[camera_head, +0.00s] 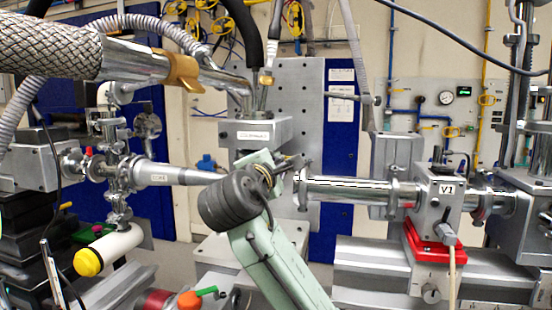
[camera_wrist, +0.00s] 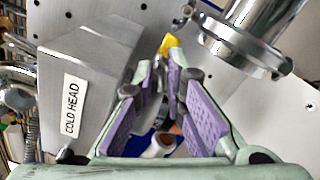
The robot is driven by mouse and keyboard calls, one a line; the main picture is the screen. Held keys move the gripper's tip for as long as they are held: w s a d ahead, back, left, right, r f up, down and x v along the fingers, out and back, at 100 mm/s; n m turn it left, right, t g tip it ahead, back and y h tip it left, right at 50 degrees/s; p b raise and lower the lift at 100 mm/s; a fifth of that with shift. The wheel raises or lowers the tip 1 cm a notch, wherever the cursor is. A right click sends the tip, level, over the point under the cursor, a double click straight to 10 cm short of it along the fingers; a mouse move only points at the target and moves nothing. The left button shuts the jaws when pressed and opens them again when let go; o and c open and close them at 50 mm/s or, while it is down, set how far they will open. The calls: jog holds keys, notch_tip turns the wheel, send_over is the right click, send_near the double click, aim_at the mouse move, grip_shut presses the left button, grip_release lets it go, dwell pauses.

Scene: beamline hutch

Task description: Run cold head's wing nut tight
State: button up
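The cold head (camera_head: 282,130) is a grey metal block with a printed label, at the centre of the head view. In the wrist view the cold head (camera_wrist: 88,70) fills the left side. My gripper (camera_head: 298,166) is just below and in front of it in the head view. In the wrist view the purple-padded fingers of my gripper (camera_wrist: 160,72) draw close together at the tips, with a narrow grey metal strip showing between them. A small yellow piece (camera_wrist: 170,43) shows just beyond the tips. I cannot make out the wing nut for certain or whether the fingers grip it.
A flanged steel tube (camera_head: 345,190) runs right to the V1 valve (camera_head: 438,190); its flange (camera_wrist: 245,55) is close to my right finger in the wrist view. A cone-shaped pipe (camera_head: 175,174) lies left of my gripper. A braided hose (camera_head: 45,48) crosses upper left.

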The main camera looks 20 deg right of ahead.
jog(key=shift+c, duration=0.6)
grip_shut()
jog(key=shift+w+f+m+b, duration=0.1)
jog(key=shift+f+m+b, duration=0.1)
jog(key=shift+m+b, duration=0.85)
jog(key=shift+m, duration=0.85)
jog(key=shift+r+m, duration=0.1)
jog(key=shift+m, duration=0.4)
jog(key=shift+c, duration=0.2)
grip_release()
